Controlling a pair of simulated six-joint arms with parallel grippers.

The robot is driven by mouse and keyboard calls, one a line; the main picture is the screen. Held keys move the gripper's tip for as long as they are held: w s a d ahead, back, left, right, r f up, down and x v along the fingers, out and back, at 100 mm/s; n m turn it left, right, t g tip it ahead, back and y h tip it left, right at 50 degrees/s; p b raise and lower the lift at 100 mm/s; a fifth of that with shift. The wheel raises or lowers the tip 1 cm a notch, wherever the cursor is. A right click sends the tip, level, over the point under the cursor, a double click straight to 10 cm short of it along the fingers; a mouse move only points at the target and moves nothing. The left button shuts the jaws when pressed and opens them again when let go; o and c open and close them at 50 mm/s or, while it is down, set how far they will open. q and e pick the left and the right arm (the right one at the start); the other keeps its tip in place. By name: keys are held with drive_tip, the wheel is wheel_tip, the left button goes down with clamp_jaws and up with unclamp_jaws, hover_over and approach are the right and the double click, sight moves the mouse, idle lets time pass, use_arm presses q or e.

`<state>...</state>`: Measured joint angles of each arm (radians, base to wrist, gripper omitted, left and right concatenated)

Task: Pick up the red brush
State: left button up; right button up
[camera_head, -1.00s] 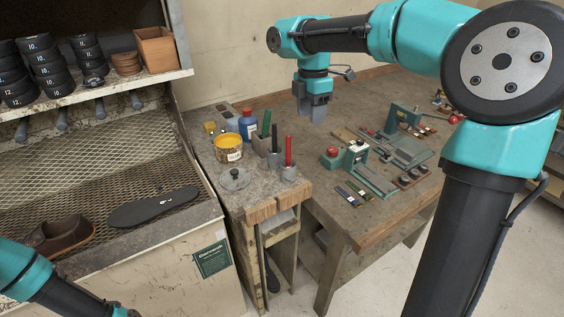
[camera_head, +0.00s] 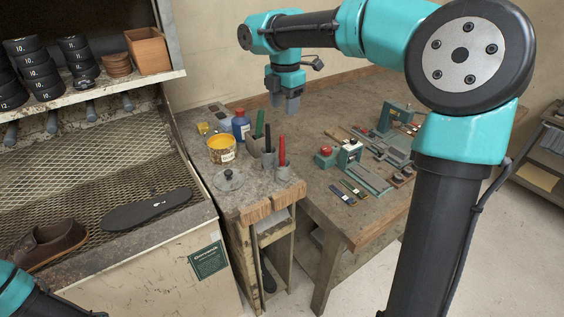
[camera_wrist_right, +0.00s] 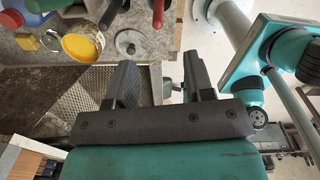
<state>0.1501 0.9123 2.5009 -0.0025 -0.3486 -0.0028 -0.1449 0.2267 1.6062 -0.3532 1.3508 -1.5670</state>
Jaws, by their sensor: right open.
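Beside the red brush stand a dark handle (camera_head: 267,138) and a green handle (camera_head: 260,124) in holders. A yellow pot (camera_head: 221,149), a blue bottle (camera_head: 241,126) and a round lid (camera_head: 229,180) are close by. Clamps and tools lie on the right bench.

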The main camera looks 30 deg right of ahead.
hover_over(282, 165)
drive_tip(key=f, duration=0.7)
drive_tip(key=shift+w+d+f, duration=0.2)
drive_tip(key=shift+d+f, duration=0.15)
drive_tip(key=shift+w+a+f, duration=0.1)
drive_tip(key=shift+w+f, duration=0.05)
drive_tip(key=shift+f, duration=2.45)
clamp_jaws()
